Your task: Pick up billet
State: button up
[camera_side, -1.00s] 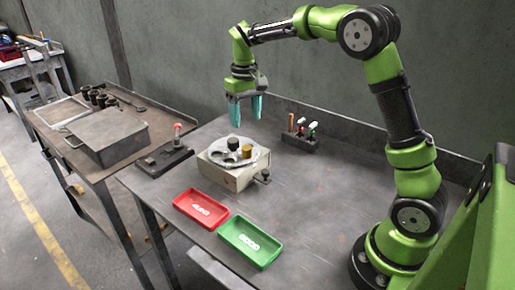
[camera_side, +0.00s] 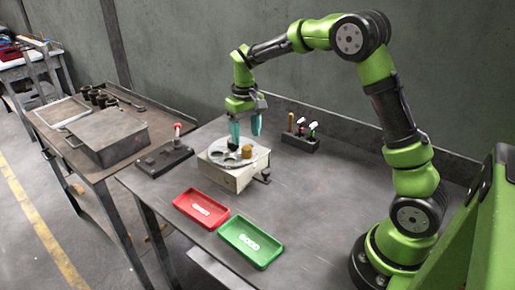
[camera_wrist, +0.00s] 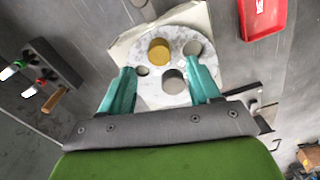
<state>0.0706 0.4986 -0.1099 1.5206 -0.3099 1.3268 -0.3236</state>
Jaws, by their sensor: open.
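Two short cylinders that look like billets are on a round pale plate (camera_wrist: 150,92) with holes. One is brass-coloured (camera_wrist: 158,50) and also shows in the side view (camera_side: 247,153). The other is grey (camera_wrist: 174,80); in the side view it is mostly hidden by a finger. I cannot tell which one the task names. My gripper (camera_side: 245,141) points down over the plate, its teal fingers apart. In the wrist view, my gripper (camera_wrist: 160,68) has the grey cylinder between its fingers, nearer the right one, with the brass one beyond. Nothing is held.
The plate sits on a beige box (camera_side: 226,178). A red tray (camera_side: 201,208) and a green tray (camera_side: 250,242) lie in front. A tool holder (camera_side: 301,139) stands to the right, and a dark fixture with a red-topped lever (camera_side: 164,160) to the left. The right tabletop is clear.

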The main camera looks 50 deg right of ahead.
aim_at(247, 147)
notch_tip(247, 147, down, 5)
jog(key=shift+s+f, duration=0.1)
jog(key=shift+s, duration=0.05)
grip_shut()
dwell(0.4)
